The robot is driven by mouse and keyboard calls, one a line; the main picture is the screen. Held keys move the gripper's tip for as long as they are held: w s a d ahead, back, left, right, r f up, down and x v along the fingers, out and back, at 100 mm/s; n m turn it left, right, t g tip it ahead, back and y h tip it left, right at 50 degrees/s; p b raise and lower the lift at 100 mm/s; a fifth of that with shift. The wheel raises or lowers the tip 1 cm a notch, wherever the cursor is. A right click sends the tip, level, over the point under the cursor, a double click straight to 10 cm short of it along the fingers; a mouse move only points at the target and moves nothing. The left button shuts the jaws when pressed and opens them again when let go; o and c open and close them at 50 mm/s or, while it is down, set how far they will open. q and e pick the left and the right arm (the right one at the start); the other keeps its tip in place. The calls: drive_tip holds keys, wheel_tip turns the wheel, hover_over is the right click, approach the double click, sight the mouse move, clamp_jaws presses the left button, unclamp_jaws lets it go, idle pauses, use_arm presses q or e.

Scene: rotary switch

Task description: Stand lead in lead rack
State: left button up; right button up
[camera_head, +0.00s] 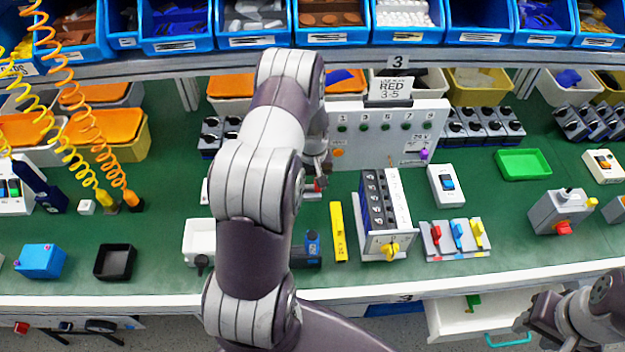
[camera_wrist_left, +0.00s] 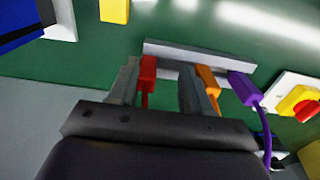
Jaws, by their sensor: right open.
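A pale lead rack (camera_wrist_left: 200,58) holds the ends of a red lead (camera_wrist_left: 148,70), an orange lead (camera_wrist_left: 208,78) and a purple lead (camera_wrist_left: 243,88) in the left wrist view. My left gripper (camera_wrist_left: 162,80) is open at the rack. The red end is between its fingers, close to one finger, with a gap to the other. The orange end is just outside. In the head view my left arm hides most of the rack; a bit of red (camera_head: 321,184) shows beside it. My right gripper (camera_head: 540,312) is open and empty at the lower right.
A white panel (camera_head: 385,135) with several numbered sockets and a "RED 3-5" sign (camera_head: 390,91) stands behind. A rotary switch box (camera_head: 385,215), a yellow bar (camera_head: 339,232) and coloured levers (camera_head: 456,240) are right of my left arm. A yellow-and-red switch (camera_wrist_left: 300,102) is near the purple lead.

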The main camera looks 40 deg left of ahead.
use_arm(q)
drive_tip(key=shift+r, duration=0.15)
wheel_tip(320, 180, up, 12)
drive_tip(key=b, duration=0.1)
drive_tip(key=shift+r, duration=0.25)
idle(1.0)
